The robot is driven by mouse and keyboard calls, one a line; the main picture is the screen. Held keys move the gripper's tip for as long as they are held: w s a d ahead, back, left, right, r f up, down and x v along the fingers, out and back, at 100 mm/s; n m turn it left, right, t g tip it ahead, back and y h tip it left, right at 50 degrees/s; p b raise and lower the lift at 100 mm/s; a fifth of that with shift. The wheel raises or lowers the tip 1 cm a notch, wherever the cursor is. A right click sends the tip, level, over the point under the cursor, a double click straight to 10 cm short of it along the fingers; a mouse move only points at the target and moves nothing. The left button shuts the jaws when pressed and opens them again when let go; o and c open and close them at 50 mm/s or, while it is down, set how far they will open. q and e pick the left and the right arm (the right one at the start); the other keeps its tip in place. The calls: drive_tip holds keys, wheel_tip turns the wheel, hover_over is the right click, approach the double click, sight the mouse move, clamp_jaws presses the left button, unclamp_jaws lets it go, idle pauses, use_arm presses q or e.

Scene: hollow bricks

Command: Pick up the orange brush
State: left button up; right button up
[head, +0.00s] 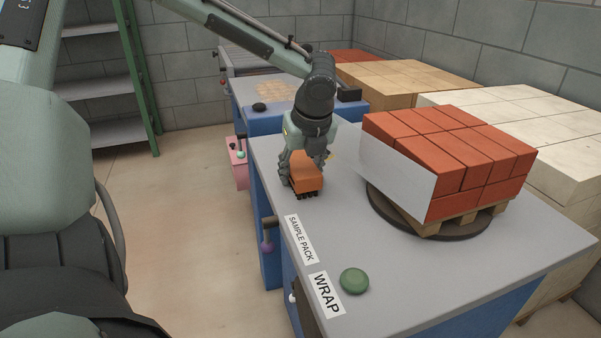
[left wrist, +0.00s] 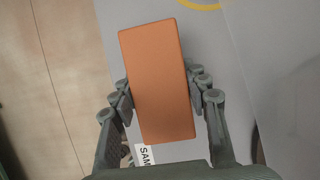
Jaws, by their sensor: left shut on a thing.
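The orange brush (head: 307,174) has an orange block-shaped body with dark bristles below. It is on or just above the grey table top, near the table's left edge; I cannot tell whether the bristles touch the surface. My left gripper (head: 304,168) reaches down over it from above, with its fingers on both sides of the body. In the left wrist view the brush (left wrist: 157,80) fills the space between the fingers of my left gripper (left wrist: 163,92), which is shut on it. My right gripper is in neither view.
A pallet of red bricks (head: 455,150) with a white sheet stands on a dark turntable (head: 385,213) to the right. A green button (head: 354,281) and the WRAP label (head: 326,294) are near the front. More brick stacks (head: 520,115) stand behind. The table centre is clear.

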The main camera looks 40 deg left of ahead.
sight(300, 162)
use_arm(q)
drive_tip(key=shift+b, duration=0.35)
wheel_tip(300, 162, up, 10)
drive_tip(key=shift+r+p, duration=0.25)
drive_tip(key=shift+p, duration=0.7)
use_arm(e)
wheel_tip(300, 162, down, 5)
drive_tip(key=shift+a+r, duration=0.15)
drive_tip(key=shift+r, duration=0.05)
